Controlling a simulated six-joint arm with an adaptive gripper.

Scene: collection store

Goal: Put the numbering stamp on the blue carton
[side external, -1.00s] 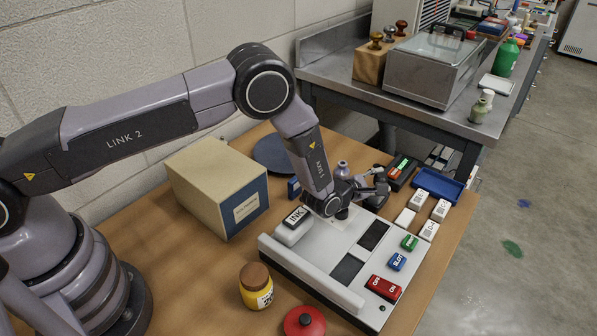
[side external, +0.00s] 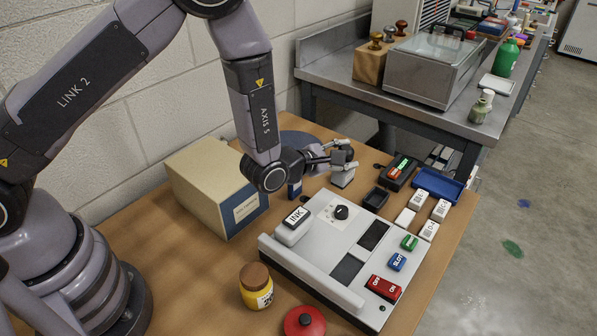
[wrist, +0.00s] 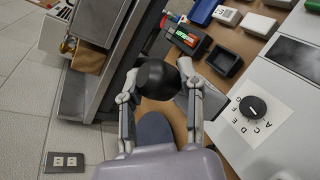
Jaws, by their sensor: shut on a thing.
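My gripper (side external: 346,153) is shut on the numbering stamp (side external: 343,176), a pale grey body with a round black knob, and holds it in the air behind the grey machine. In the wrist view the black knob (wrist: 165,76) sits between the fingers and hides part of the stamp. A large carton (side external: 215,185), beige with a dark blue labelled end, stands on the table to the left of the gripper. A smaller blue item (side external: 294,189) is partly hidden behind my wrist; I cannot tell what it is.
The grey machine (side external: 348,272) with a dial and coloured switches fills the table's middle. An empty black tray (side external: 375,199) and a blue tray (side external: 437,185) lie behind it. A metal bench (side external: 400,110) stands beyond.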

